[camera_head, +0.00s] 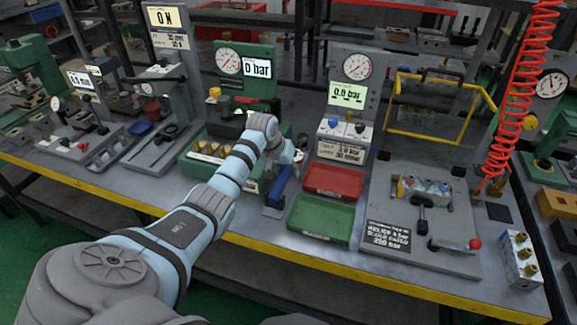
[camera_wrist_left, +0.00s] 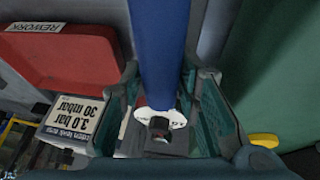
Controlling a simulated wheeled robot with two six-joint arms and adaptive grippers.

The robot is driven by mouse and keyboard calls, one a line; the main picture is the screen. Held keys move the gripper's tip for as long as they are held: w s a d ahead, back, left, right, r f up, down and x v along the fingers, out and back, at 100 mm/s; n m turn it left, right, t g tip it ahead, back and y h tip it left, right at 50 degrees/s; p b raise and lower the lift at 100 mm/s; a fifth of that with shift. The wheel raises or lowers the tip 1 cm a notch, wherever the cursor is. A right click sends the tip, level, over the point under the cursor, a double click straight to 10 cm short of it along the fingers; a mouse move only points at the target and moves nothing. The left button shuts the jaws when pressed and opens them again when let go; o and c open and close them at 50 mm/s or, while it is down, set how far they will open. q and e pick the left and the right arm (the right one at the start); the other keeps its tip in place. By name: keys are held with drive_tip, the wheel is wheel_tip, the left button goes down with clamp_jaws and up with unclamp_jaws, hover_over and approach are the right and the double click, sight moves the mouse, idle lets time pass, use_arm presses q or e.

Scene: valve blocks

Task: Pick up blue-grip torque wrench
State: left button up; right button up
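The blue-grip torque wrench (camera_head: 279,187) leans near the front edge of the bench, left of the green tray. In the left wrist view its blue grip (camera_wrist_left: 160,45) runs down between the two fingers of my left gripper (camera_wrist_left: 163,100). A white disc and a small dark end show below the grip there. In the head view my left gripper (camera_head: 286,153) is at the upper part of the wrench. I cannot tell whether its fingers press on the grip or only stand around it. My right gripper is not in view.
A red tray (camera_head: 333,181) and a green tray (camera_head: 321,219) lie right of the wrench. A leak-test unit (camera_head: 344,135) stands behind them. A grey plate (camera_head: 440,245) with a valve block is further right. A green gauge station (camera_head: 245,70) stands behind my arm.

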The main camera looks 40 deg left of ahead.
use_arm(q)
clamp_jaws()
